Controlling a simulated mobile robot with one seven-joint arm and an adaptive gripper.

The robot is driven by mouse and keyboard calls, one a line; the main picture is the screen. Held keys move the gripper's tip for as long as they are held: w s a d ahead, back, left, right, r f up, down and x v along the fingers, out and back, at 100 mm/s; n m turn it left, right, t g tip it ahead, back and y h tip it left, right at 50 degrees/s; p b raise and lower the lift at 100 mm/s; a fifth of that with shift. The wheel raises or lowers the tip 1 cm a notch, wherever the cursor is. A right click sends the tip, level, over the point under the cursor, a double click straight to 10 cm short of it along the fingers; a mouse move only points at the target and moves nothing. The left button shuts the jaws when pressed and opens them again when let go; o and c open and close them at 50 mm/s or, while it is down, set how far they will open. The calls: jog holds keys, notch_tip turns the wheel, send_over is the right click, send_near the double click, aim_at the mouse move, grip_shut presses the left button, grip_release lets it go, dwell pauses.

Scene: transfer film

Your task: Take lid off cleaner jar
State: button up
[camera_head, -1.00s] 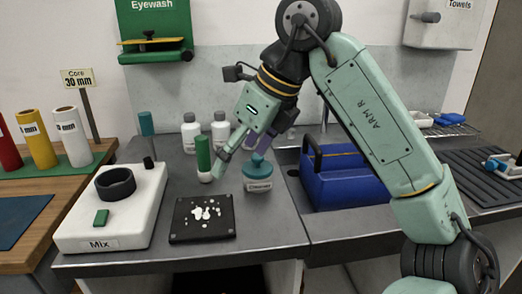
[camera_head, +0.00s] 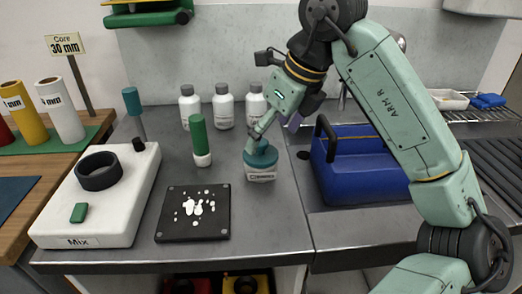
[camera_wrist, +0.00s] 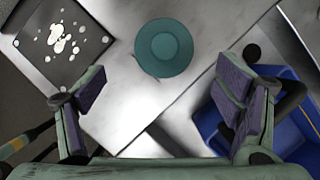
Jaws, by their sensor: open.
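The cleaner jar (camera_head: 261,174) stands upright on the grey counter, with a labelled pale body and a teal lid (camera_head: 262,157) on top. In the wrist view the round lid (camera_wrist: 164,47) shows from above, beyond the fingertips and roughly centred between them sideways. My gripper (camera_head: 274,130) is just above and behind the lid in the head view, partly overlapping its knob. In the wrist view my gripper (camera_wrist: 160,88) is wide open, with purple pads and nothing between them. Whether a finger touches the lid cannot be told.
A black plate (camera_head: 174,230) with white spots lies front left of the jar. A green-topped cylinder (camera_head: 198,138) and several white bottles (camera_head: 223,108) stand left and behind. A blue handled bin (camera_head: 365,178) is close on the right. A white mixer (camera_head: 125,205) stands far left.

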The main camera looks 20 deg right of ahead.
aim_at(266, 143)
jog(key=shift+w+p+x, duration=0.15)
jog(key=shift+p+x, duration=0.3)
jog(key=shift+x, duration=0.9)
jog(key=shift+w+p+x, duration=0.15)
jog(key=shift+p+x, duration=0.3)
jog(key=shift+x, duration=0.85)
jog(key=shift+d+r, duration=0.1)
jog(key=shift+d, duration=0.05)
jog(key=c, duration=0.9)
